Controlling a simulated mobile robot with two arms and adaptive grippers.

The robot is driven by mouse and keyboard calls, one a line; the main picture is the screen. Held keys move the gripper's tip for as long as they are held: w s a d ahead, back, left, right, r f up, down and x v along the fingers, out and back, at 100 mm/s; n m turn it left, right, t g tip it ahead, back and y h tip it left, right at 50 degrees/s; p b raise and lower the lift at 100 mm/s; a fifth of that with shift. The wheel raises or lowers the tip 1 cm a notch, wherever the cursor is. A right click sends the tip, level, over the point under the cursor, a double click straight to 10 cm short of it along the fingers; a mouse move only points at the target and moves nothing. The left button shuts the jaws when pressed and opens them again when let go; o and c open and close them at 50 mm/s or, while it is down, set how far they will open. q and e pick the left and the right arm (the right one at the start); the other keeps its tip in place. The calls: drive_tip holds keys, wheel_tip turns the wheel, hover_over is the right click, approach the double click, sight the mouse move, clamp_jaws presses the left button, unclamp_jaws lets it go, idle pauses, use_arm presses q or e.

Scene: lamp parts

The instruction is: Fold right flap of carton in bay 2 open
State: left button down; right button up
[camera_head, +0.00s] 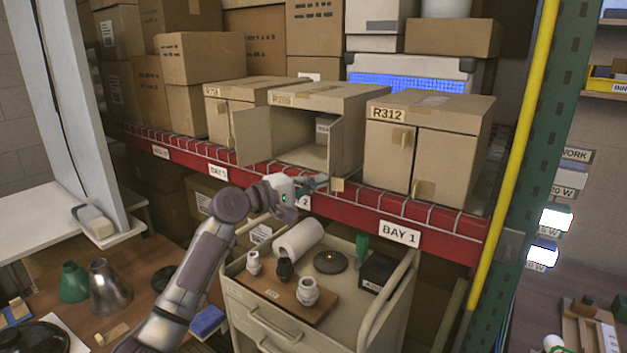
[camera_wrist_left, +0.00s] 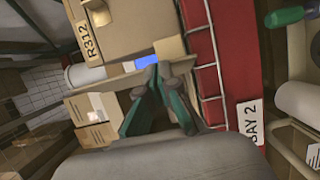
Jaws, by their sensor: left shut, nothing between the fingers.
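The carton in bay 2 (camera_head: 330,97) is the middle one on the red shelf, with its front open and a small box inside. Its left flap (camera_head: 252,135) is swung outward. Its right flap (camera_head: 336,145) shows nearly edge-on at the right side of the opening, with a small tab (camera_head: 337,184) low on it. My left gripper (camera_head: 322,182) is shut and empty, just in front of the shelf by the flap's lower end. In the left wrist view its green fingers (camera_wrist_left: 160,78) are close to a tan cardboard edge (camera_wrist_left: 170,50); contact is unclear. My right gripper is out of view.
The closed R312 carton (camera_head: 425,145) stands close on the right, and another carton (camera_head: 225,105) on the left. The red shelf front (camera_head: 360,208) runs below.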

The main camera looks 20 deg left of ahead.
use_arm(q)
drive_tip(key=shift+d+f, duration=0.1)
drive_tip(key=shift+d, duration=0.25)
idle(0.4)
